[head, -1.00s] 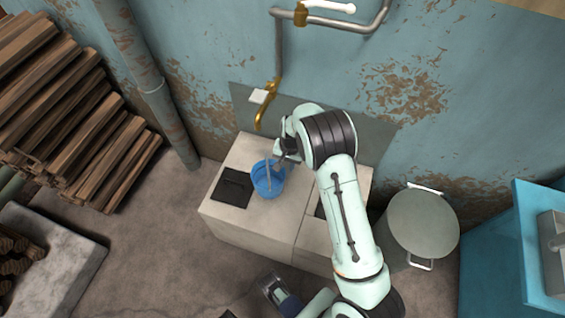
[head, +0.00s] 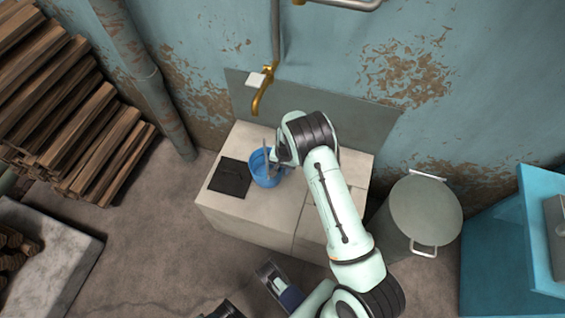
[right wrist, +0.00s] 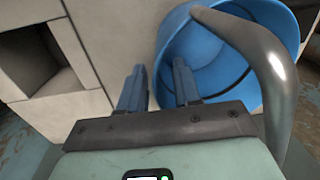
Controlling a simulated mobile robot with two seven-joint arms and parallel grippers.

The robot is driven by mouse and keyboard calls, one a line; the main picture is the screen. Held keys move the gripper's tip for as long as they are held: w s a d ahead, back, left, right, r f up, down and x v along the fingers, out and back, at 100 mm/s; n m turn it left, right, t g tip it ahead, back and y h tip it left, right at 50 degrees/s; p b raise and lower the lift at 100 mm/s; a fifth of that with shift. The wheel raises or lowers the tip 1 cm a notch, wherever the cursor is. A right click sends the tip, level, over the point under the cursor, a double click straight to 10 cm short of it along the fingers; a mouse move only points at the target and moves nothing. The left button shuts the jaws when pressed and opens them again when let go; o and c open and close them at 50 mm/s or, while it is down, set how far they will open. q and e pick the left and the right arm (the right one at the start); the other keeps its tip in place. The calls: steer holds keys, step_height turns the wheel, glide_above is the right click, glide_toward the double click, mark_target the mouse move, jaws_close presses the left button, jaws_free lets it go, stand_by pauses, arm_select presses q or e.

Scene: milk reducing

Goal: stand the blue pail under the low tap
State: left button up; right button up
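The blue pail (head: 261,176) stands on the pale counter block (head: 243,207), just in front of the low brass tap (head: 257,104) rather than directly below its spout. My right gripper (head: 277,160) is at the pail's right rim. In the right wrist view, the gripper (right wrist: 158,88) is open, with a gap between its fingers. One finger appears outside the pail (right wrist: 228,72) and the other overlaps its inside; contact cannot be told. The pail's grey handle (right wrist: 262,50) arches past on the right.
A dark square panel (head: 229,178) is on the counter left of the pail. A lidded grey bin (head: 424,212) stands right of the counter. Firewood (head: 75,125) is stacked at the left. Pipes run along the wall behind.

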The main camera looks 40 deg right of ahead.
steer(key=shift+w+f, duration=0.1)
steer(key=shift+f, duration=0.55)
arm_select(q)
steer(key=shift+w+a+f, duration=0.1)
steer(key=shift+w+f, duration=0.05)
steer(key=shift+w, duration=0.1)
arm_select(e)
jaws_close()
steer(key=shift+a, duration=0.15)
